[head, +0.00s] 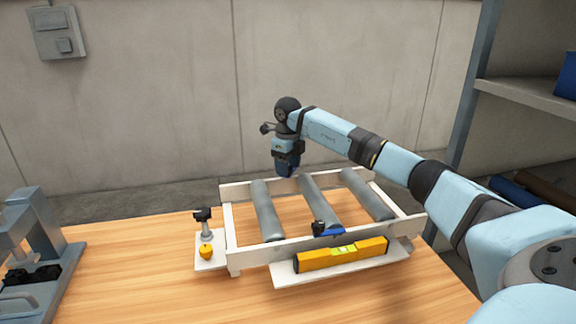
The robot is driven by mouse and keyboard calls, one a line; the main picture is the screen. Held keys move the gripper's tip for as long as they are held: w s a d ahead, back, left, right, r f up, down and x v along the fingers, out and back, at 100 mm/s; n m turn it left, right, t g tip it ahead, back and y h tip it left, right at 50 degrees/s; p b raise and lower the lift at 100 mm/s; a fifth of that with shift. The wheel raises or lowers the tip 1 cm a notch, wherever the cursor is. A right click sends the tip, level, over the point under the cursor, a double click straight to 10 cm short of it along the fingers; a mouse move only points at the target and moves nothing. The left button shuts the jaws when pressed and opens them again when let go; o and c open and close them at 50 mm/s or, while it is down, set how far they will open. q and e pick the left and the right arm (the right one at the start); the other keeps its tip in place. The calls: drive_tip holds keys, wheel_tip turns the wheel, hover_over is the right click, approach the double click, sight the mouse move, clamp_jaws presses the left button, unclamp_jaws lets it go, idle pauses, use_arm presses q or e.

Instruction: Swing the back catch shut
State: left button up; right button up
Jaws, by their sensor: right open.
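A white frame (231,229) with grey rollers (267,210) across it sits on the wooden table. A blue catch (331,231) with a black knob lies on its front rail. My right gripper (287,168) points down over the middle of the back rail and is open. A dark blue part shows at its lower end; I cannot tell if this is the back catch or the fingers. The back catch is otherwise hidden behind the gripper or too small to make out. My left gripper is not in view.
A yellow level (315,257) lies on a white ledge (290,279) before the frame. A small white plate (207,262) at left carries a black-topped post (205,222) and an orange knob (207,251). A grey fixture (35,255) stands far left. Bare tabletop lies between.

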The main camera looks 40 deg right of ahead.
drive_tip(key=c, duration=0.9)
drive_tip(key=shift+c, duration=0.2)
